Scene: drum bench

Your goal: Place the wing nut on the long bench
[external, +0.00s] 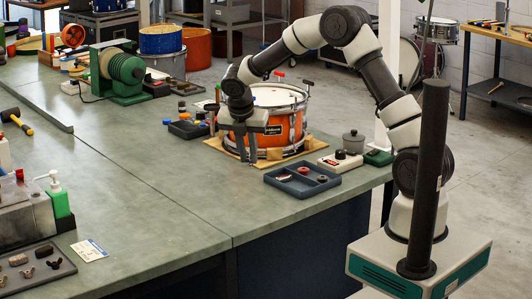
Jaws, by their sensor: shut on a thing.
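The long bench (150,205) has a grey-green top and runs from the lower left to the back. My gripper (246,163) points down in front of the orange snare drum (296,129), above the near side of the bench. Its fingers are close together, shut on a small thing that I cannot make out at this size. Dark winged pieces that look like wing nuts (28,272) lie in a dark tray (42,286) at the lower left. I cannot tell whether the held piece is of the same kind.
A blue-grey tray (291,190) with small parts, a white box with a red knob (340,161) and a grey lidded pot (353,141) stand right of my gripper. A black tray (187,131) lies to its left. The bench middle is clear.

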